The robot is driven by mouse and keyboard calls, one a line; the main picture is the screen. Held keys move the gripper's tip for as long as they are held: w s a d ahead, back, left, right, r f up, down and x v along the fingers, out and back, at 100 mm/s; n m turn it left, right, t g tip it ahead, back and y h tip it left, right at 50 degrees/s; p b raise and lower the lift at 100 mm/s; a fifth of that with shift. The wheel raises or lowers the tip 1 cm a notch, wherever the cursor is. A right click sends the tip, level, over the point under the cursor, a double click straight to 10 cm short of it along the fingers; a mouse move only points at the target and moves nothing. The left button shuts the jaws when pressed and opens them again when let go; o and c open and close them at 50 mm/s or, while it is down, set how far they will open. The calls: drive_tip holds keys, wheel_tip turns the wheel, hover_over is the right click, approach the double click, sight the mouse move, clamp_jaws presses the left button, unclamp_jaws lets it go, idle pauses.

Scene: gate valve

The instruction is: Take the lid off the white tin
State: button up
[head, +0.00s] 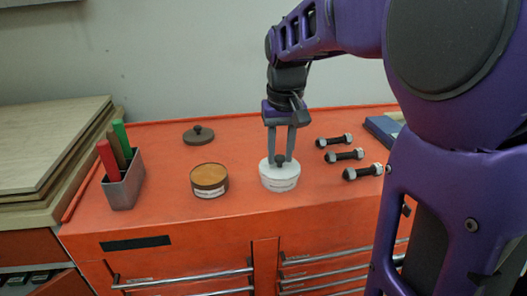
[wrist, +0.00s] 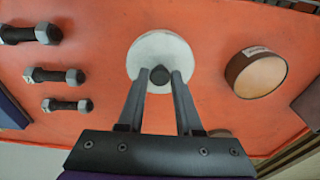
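The white tin (head: 280,182) stands upright on the orange tool chest, with its white lid on top. The lid's dark round knob (head: 279,160) is at its centre; the tin's top also shows in the wrist view (wrist: 160,45). My gripper (head: 280,158) points down over the tin, its two fingers on either side of the knob. In the wrist view the knob (wrist: 160,76) is between the fingertips, with what looks like a thin gap beside it. My gripper appears open; finger contact is hard to make out.
A brown open tin (head: 209,181) stands left of the white one, with a dark knobbed lid (head: 198,135) behind it. Several bolts (head: 344,156) lie to the right. A grey holder (head: 123,187) with coloured sticks is at the far left. The chest front is clear.

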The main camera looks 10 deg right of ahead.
clamp_jaws()
